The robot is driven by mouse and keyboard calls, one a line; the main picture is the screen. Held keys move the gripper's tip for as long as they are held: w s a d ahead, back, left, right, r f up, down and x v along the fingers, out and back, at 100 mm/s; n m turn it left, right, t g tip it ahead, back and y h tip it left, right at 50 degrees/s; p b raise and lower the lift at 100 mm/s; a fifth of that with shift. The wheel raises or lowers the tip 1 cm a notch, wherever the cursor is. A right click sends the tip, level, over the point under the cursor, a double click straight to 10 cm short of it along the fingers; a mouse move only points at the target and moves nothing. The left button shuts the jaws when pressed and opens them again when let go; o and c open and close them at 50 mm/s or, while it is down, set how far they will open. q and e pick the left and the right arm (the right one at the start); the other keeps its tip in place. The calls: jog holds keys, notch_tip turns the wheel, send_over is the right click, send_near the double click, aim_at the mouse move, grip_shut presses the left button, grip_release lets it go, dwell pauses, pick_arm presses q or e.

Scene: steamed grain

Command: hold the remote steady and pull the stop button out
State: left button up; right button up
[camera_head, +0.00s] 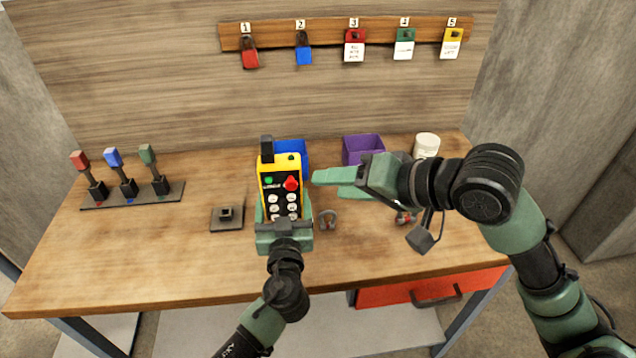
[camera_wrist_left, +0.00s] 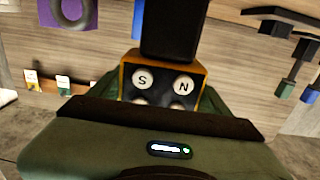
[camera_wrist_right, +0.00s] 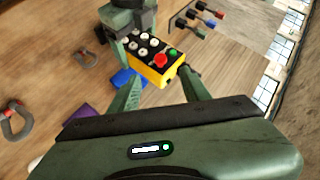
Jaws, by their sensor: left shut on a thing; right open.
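The yellow-and-black remote (camera_head: 267,193) stands upright above the bench with its button face toward the head camera. Its red stop button (camera_head: 292,183) is at the upper right of that face, with a green button beside it. My left gripper (camera_head: 284,222) is shut on the lower part of the remote; its white buttons show close up in the left wrist view (camera_wrist_left: 143,79). My right gripper (camera_head: 322,178) is open and empty, just right of the stop button. In the right wrist view the red button (camera_wrist_right: 160,61) lies ahead, between the two spread fingers; a gap appears to remain.
A blue bin (camera_head: 294,148) stands behind the remote and a purple bin (camera_head: 362,143) behind my right gripper. A grey shackle (camera_head: 328,218) and a dark square base (camera_head: 227,217) lie nearby. Several padlocks hang on the numbered rack (camera_head: 328,36). The bench's front left is clear.

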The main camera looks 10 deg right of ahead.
pick_arm(q)
jog(key=o, duration=2.1)
pick_arm(e)
jog(key=shift+v, duration=1)
